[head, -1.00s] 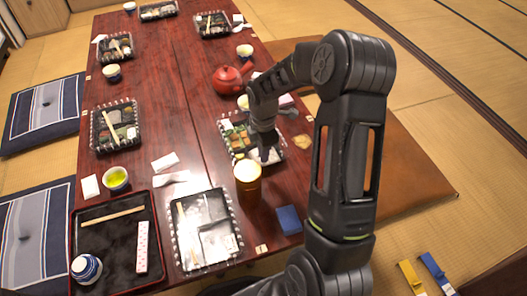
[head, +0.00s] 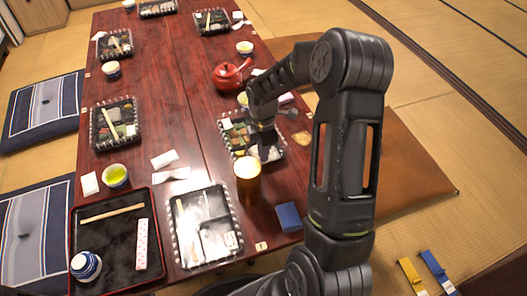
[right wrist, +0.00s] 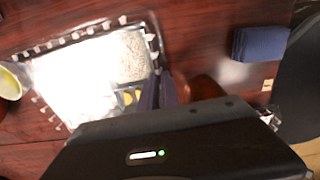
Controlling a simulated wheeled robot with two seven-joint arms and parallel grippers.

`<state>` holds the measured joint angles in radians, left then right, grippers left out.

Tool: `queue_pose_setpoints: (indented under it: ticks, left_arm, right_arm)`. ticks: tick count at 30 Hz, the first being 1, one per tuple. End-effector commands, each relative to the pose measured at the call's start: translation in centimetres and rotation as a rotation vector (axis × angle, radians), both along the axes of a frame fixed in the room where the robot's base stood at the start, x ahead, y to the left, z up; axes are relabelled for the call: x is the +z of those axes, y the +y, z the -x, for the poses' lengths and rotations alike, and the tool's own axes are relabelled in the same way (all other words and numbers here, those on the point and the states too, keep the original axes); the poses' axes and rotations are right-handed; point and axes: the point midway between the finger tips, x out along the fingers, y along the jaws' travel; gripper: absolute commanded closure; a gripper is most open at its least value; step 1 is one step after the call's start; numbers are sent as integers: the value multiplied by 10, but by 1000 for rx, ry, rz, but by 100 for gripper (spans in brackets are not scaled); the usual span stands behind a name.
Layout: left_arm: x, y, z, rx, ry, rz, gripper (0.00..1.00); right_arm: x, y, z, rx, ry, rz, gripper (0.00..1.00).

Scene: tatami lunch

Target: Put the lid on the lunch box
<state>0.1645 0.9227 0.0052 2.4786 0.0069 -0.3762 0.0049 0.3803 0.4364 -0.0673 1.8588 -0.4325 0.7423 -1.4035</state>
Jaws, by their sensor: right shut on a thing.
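The lunch box (head: 226,142) stands on the right side of the red-brown table, a black tray-like box with food and white rice. A clear lid (right wrist: 85,72) appears to lie over it, with strong glare; its edges are hard to make out, and I cannot tell whether it is seated. My right gripper (head: 264,143) is at the lunch box's right side, shut on what looks like the lid's edge. In the right wrist view its dark fingers (right wrist: 160,92) are at the box's rim. My left gripper is not in view.
A beer glass (head: 247,182) stands close in front of the lunch box. A red teapot (head: 231,76) is behind it. A blue box (head: 288,216) lies near the table edge. Another lunch box (head: 205,225) and a black tray (head: 110,255) are nearer. The table's middle is mostly clear.

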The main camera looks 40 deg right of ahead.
Motion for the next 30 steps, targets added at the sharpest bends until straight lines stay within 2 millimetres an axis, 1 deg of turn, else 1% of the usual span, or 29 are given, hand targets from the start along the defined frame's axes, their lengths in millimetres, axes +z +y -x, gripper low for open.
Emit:
queue_pose_setpoints:
  ticks: [19,30]
  left_arm:
    - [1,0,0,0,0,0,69]
    - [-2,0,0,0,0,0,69]
  right_arm:
    - [-2,0,-1,0,0,0,100]
    - [-9,0,0,0,-1,0,100]
